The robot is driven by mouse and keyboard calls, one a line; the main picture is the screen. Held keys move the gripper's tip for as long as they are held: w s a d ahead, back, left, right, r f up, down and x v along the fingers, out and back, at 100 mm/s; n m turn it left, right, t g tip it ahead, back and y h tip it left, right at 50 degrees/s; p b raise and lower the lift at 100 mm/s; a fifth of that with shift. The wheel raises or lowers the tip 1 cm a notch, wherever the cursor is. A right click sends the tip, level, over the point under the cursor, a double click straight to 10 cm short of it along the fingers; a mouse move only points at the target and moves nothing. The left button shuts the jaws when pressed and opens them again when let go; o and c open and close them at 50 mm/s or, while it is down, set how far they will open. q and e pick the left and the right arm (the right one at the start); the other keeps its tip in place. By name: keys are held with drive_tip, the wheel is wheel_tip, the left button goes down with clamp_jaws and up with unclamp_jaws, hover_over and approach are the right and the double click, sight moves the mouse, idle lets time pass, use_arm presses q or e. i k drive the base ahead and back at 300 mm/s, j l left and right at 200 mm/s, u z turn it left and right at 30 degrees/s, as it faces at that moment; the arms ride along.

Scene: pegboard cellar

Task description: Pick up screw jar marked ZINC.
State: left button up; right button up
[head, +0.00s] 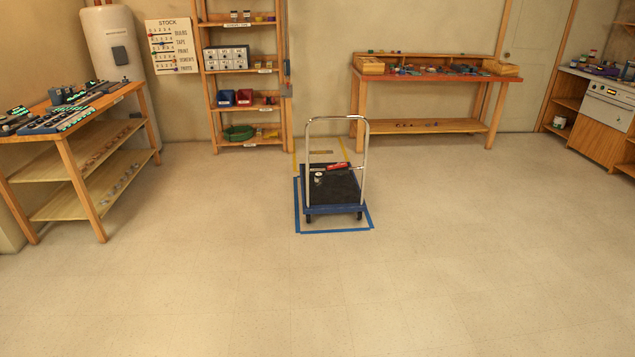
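I cannot read the word ZINC anywhere in the head view. Two small dark-topped jars, a left one (234,15) and a right one (246,14), stand on the top shelf of the wooden rack at the back; their markings are too small to read. A small pale-topped round container (318,177) stands on the dark deck of the platform trolley, and I cannot tell whether it is a jar. Neither of my grippers is in view.
The trolley (334,207) stands inside blue floor tape mid-room. The rack (206,95) is behind it to the left. A wooden table (65,145) is at left, a workbench (440,79) at back right, a counter (590,75) at far right. The front floor is clear.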

sight(318, 176)
drive_tip(key=i+u, duration=0.4)
drive_tip(key=i+j, duration=0.1)
drive_tip(key=i, duration=2.8)
drive_tip(key=i+u, duration=0.3)
drive_tip(key=i, duration=0.35)
drive_tip(key=i+u, duration=0.25)
drive_tip(key=i, duration=0.4)
drive_tip(key=i+z, duration=0.15)
drive_tip(key=i, duration=0.55)
drive_tip(key=i+j+z, duration=0.15)
drive_tip(key=i, duration=0.5)
drive_tip(key=i+z, duration=0.7)
drive_tip(key=i+j+z, duration=0.1)
drive_tip(key=i+z, duration=0.25)
drive_tip(key=i+l+z, duration=0.1)
drive_tip(key=z, duration=0.35)
drive_tip(key=i+z, duration=0.3)
drive_tip(key=z, duration=0.2)
drive_tip(key=i+j+z, duration=0.1)
drive_tip(key=z, duration=0.35)
drive_tip(key=i+j, duration=0.05)
drive_tip(key=i, duration=0.05)
